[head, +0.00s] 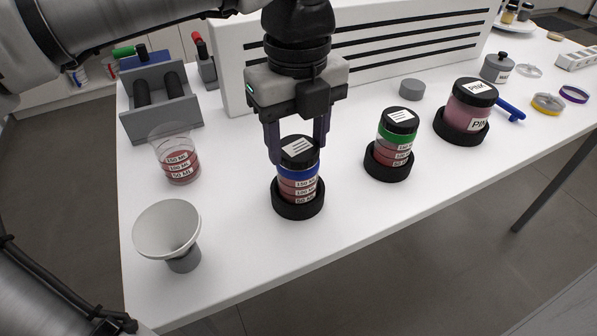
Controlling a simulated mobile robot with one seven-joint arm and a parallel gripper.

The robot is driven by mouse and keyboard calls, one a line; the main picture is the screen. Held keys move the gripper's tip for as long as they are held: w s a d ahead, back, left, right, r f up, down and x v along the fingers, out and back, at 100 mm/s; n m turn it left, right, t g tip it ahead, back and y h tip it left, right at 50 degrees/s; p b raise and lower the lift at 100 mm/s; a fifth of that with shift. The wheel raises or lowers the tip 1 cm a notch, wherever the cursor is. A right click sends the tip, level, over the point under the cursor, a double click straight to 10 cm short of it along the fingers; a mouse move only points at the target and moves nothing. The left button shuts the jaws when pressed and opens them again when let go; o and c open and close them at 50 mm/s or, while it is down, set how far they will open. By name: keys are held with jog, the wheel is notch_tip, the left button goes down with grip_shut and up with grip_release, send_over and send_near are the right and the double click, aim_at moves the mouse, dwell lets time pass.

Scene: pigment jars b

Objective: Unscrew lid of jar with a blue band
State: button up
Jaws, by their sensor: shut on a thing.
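The jar with a blue band (297,187) stands upright in a black round holder (298,211) near the front middle of the white table. It holds reddish content and carries volume labels. Its black lid (299,147) has a white label with lines on top and sits on the jar. My gripper (298,150) points down from above, with one finger on each side of the lid, shut on it. The fingers partly hide the lid's sides. I cannot tell whether the lid is loosened.
A green-banded jar (396,138) and a larger pink jar (467,108) stand in black holders to the right. A beaker (178,162) and a white bowl on a grey base (168,226) are to the left. A slotted white panel (232,75) stands behind. The table front is clear.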

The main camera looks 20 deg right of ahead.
aim_at(297, 147)
jog(key=n, duration=0.5)
jog(key=shift+r+p, duration=1.8)
jog(key=shift+r, duration=0.3)
